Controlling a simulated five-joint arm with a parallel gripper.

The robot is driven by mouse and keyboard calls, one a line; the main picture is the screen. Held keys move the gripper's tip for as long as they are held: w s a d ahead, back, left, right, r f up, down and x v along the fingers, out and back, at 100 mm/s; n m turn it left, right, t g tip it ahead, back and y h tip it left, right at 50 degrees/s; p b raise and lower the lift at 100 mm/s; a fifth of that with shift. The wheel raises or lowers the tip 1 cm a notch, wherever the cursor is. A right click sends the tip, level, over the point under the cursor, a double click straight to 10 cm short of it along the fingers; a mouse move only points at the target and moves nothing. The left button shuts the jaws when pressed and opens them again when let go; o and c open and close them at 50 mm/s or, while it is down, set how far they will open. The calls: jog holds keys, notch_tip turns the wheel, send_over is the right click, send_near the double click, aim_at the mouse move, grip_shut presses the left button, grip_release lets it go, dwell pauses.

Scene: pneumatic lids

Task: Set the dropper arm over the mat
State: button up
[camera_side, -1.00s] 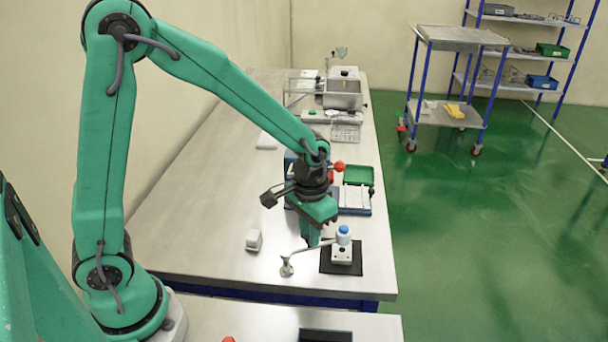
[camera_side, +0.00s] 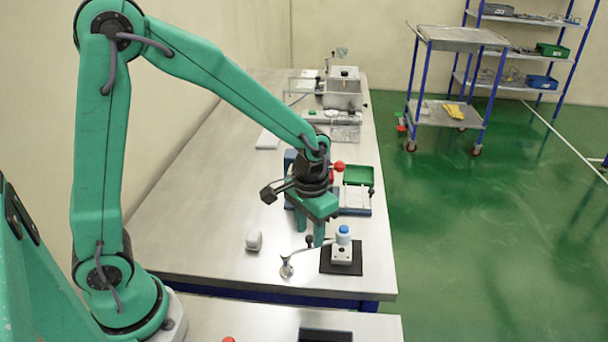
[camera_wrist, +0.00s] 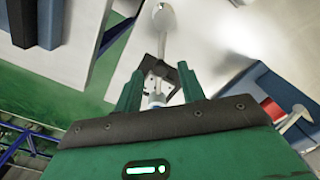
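The dropper arm (camera_side: 297,253) is a thin pale rod on a small round stand (camera_side: 287,270). It runs right toward the black mat (camera_side: 327,268) and has a dark knob along it. Its far end is close to the white unit (camera_side: 342,256) with a blue cap, which stands on the mat; I cannot tell exactly where the tip ends. My gripper (camera_side: 310,229) is above the dropper arm, just left of the blue cap. Its two fingers are apart with nothing seen held. In the wrist view the mat (camera_wrist: 147,66) shows beyond the open fingers (camera_wrist: 160,88).
A blue box with a red knob (camera_side: 338,166) and a green tray (camera_side: 359,176) are behind my gripper. The table's left side is clear. Its right edge runs close beside the mat.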

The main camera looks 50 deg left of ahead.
aim_at(308, 237)
notch_tip(308, 237, up, 7)
jog(key=shift+f, duration=0.2)
jog(key=shift+r, duration=0.15)
jog(key=shift+r, duration=0.1)
dwell(0.3)
jog(key=s+a+r+t, duration=0.2)
jog(key=s+a+r, duration=0.1)
jog(key=s, duration=0.4)
jog(key=s+a+r+t, duration=0.3)
jog(key=s+r, duration=0.2)
jog(key=s, duration=0.1)
jog(key=shift+s+a+r+t, duration=0.3)
jog(key=shift+s+a+r, duration=0.05)
jog(key=shift+s, duration=0.05)
